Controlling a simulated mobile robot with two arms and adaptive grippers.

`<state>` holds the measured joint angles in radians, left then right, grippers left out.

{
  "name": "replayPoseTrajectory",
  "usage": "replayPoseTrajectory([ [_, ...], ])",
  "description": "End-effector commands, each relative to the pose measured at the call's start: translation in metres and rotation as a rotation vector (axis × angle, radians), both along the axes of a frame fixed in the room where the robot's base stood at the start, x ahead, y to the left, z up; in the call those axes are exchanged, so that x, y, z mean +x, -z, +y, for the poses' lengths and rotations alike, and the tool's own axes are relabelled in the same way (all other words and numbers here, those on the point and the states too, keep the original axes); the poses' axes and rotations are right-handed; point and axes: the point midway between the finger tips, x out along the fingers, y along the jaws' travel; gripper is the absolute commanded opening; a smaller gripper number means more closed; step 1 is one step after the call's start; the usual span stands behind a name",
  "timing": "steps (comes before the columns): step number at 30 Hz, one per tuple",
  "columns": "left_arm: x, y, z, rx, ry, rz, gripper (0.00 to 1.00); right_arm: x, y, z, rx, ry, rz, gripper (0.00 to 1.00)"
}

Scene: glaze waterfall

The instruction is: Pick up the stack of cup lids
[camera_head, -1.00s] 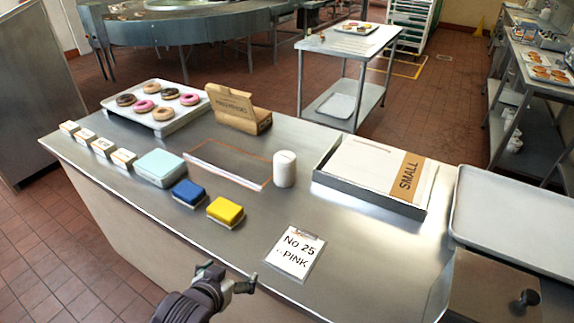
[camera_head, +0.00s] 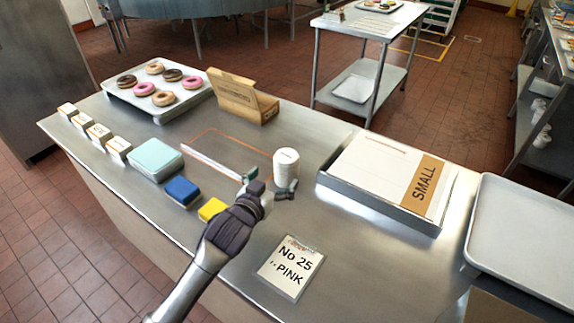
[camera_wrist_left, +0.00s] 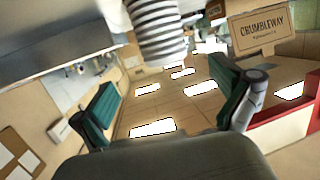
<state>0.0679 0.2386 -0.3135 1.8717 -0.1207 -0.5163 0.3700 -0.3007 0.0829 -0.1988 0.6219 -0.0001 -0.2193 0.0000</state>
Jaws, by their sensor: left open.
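The stack of cup lids (camera_head: 286,168) is a short white upright cylinder on the steel counter, right of the thin orange outline. In the left wrist view the stack (camera_wrist_left: 157,30) shows dark and white bands at the top centre, beyond the fingers. My left gripper (camera_head: 268,186) is at the near left side of the stack, its fingers spread and nothing held. In the left wrist view my left gripper (camera_wrist_left: 168,98) has its two green-padded fingers wide apart. Whether a finger touches the stack I cannot tell. My right gripper is not in view.
A grey tray with a box marked SMALL (camera_head: 424,184) stands close right of the stack. A yellow block (camera_head: 212,208) and blue block (camera_head: 182,190) lie to the left. An open cardboard box (camera_head: 240,98) is behind. A card reading No 25 PINK (camera_head: 291,267) lies in front.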

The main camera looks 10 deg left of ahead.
Motion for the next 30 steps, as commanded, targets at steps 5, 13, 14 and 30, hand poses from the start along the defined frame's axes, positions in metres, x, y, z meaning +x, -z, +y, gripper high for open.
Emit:
replayPoseTrajectory([
  [5, 0.029, 0.005, -0.006, -0.001, 0.0, 0.001, 1.0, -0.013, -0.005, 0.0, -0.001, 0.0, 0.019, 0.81],
  [13, 0.046, 0.01, -0.007, 0.0, 0.0, 0.003, 1.0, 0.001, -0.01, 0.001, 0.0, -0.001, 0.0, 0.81],
  [14, 0.049, 0.01, -0.007, -0.001, 0.0, 0.002, 1.0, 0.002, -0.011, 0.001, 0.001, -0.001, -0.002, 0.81],
  [30, 0.089, 0.024, -0.011, -0.001, 0.001, 0.002, 1.0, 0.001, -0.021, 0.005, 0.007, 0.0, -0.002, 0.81],
])
